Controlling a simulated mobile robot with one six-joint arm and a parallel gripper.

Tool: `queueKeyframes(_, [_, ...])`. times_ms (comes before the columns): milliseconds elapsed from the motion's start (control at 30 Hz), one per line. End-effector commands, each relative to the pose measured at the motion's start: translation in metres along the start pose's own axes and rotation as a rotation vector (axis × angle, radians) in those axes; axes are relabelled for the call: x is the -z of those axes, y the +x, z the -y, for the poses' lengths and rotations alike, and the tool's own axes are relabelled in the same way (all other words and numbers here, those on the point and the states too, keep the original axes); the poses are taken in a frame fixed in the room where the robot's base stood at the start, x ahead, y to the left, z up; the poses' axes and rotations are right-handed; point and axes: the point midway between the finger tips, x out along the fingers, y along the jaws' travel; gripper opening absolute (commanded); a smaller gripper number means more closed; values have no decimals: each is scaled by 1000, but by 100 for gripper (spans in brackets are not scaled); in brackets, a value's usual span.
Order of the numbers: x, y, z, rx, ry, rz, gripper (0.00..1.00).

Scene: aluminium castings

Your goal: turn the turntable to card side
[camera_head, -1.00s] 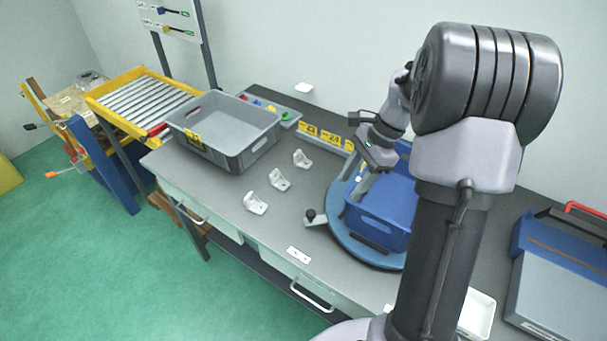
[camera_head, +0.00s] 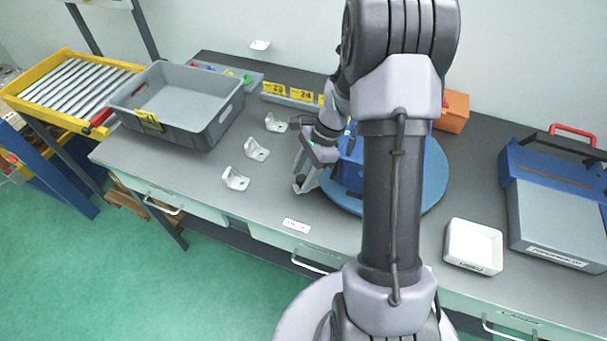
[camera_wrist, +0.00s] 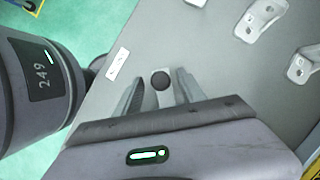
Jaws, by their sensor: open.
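The blue turntable (camera_head: 428,185) is a round disc on the bench, partly hidden behind my arm. A blue crate (camera_head: 350,174) stands on it, mostly covered by my arm. My gripper (camera_head: 304,184) is low at the disc's left edge, with its jaws open. In the wrist view, a round black knob (camera_wrist: 161,82) on a light grey lever lies between the two spread fingers of my gripper (camera_wrist: 157,88). I see a gap on each side of the knob. A small white label (camera_head: 296,226) lies on the bench in front of the turntable.
Several white brackets (camera_head: 256,150) stand in a row left of my gripper. Yellow numbered tags (camera_head: 274,88) line the back. A white tray (camera_head: 473,245) and a blue-grey case (camera_head: 550,222) are at right.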

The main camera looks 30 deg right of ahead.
Motion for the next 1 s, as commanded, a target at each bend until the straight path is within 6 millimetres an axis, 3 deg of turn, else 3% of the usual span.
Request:
queueKeyframes(67, [0,0,0,0,0,0,44])
queueKeyframes(300, [0,-1,0,0,0,0,0])
queueKeyframes(1000, [0,-1,0,1,-1,0,0])
